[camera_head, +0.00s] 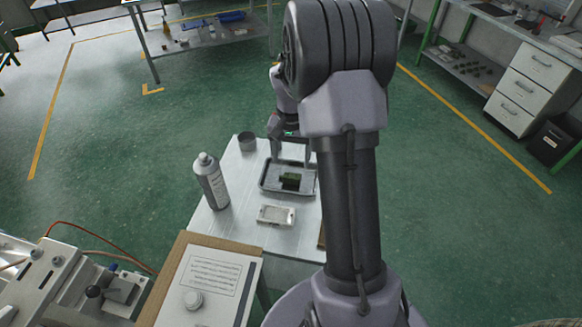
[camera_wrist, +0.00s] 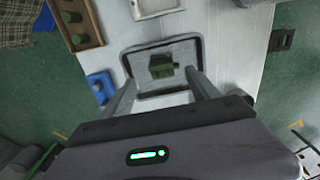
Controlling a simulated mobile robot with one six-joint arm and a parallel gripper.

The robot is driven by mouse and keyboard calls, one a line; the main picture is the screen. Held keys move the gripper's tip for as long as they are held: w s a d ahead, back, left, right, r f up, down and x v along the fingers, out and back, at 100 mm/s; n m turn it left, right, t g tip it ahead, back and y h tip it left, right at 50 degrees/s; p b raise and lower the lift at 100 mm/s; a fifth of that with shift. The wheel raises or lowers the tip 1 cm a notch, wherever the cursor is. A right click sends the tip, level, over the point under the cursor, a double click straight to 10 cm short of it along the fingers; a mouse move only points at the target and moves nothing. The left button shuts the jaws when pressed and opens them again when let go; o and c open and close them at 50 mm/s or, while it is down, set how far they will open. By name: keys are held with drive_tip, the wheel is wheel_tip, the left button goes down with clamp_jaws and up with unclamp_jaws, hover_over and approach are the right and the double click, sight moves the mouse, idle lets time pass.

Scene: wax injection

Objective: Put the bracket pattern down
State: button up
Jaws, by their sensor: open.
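The green bracket pattern (camera_head: 291,180) lies in a shallow grey tray (camera_head: 268,188) on the small white table. In the wrist view the bracket pattern (camera_wrist: 162,66) rests near the middle of the grey tray (camera_wrist: 140,52). My gripper (camera_wrist: 158,83) is open, with its two fingers apart over the near edge of the tray. The bracket pattern lies beyond and between the fingertips, with nothing held. In the head view my gripper (camera_head: 291,158) is above the tray's far side, and my arm hides part of it.
A spray can (camera_head: 211,182), a grey round cup (camera_head: 247,141) and a pale mould block (camera_head: 276,215) stand on the table. The wrist view shows a wooden tray (camera_wrist: 97,36) with green pieces and a blue block (camera_wrist: 101,87) beside the grey tray.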

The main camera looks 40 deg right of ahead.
drive_tip(key=s+a+r+n+t, duration=0.2)
drive_tip(key=a+r, duration=0.8)
drive_tip(key=r, duration=0.4)
drive_tip(key=s+a+r+n+t+y, duration=0.1)
drive_tip(key=s+a+r+t, duration=0.1)
drive_tip(key=s+a, duration=0.6)
drive_tip(key=s+a+r+n+t+y, duration=0.1)
drive_tip(key=s+a+r+n, duration=0.1)
drive_tip(key=s+a+r, duration=0.2)
drive_tip(key=s+a, duration=0.3)
drive_tip(key=s, duration=0.2)
drive_tip(key=shift+a+r+t, duration=0.3)
drive_tip(key=shift+a+t, duration=0.05)
drive_tip(key=shift+t, duration=0.05)
wheel_tip(320, 180, down, 9)
drive_tip(key=b, duration=0.8)
drive_tip(key=shift+s, duration=0.1)
drive_tip(key=shift+c, duration=0.2)
